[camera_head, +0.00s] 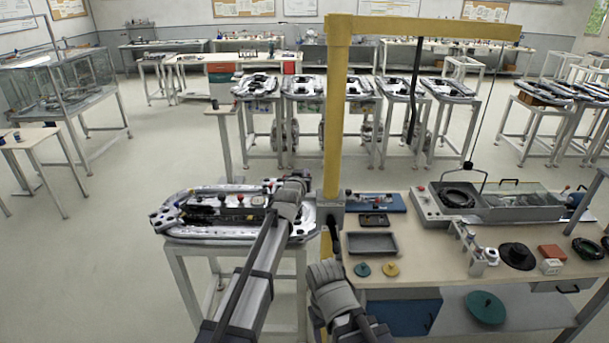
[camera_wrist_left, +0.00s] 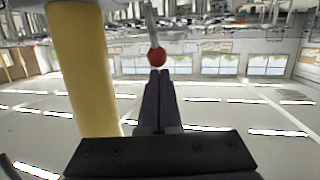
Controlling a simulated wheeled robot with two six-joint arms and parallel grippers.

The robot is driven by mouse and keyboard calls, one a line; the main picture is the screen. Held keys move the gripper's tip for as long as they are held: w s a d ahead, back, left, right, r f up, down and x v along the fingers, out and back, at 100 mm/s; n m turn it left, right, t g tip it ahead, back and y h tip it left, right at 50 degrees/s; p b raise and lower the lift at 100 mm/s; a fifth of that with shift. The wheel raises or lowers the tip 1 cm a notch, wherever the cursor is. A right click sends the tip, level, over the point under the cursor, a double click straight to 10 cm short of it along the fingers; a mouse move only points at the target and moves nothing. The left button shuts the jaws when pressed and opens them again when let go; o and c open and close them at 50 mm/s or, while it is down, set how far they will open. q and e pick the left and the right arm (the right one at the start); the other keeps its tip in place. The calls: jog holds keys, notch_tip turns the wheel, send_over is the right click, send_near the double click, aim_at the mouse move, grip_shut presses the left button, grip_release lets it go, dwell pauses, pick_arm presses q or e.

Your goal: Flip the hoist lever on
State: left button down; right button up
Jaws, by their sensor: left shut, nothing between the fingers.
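The hoist has a yellow post (camera_head: 337,120) with a yellow boom (camera_head: 430,27) reaching right over the bench. In the left wrist view a grey lever with a red ball knob (camera_wrist_left: 157,57) shows just beyond my left fingertips, with the yellow post (camera_wrist_left: 82,70) to its left. I cannot tell if the fingertips touch the knob. My left gripper (camera_wrist_left: 158,78) is shut and empty. In the head view it (camera_head: 300,178) is just left of the post and I cannot pick out the lever there. My right gripper (camera_head: 334,238) is dark, low by the post, its jaws unclear.
A track frame (camera_head: 180,222) on a stand is left of the post. The bench (camera_head: 420,243) on the right holds a grey tray (camera_head: 373,243), a blue fixture (camera_head: 375,203) and a metal basin (camera_head: 520,200) under the hoist cable. Open floor lies at left.

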pick_arm(q)
jog(key=shift+r, duration=0.1)
dwell(0.5)
jog(key=s+a+r+p, duration=0.2)
jog(key=s+r+p, duration=0.6)
jog(key=s, duration=0.2)
jog(key=shift+s+a+r+p, duration=0.25)
jog(key=shift+s+a+p, duration=0.05)
jog(key=shift+a, duration=0.05)
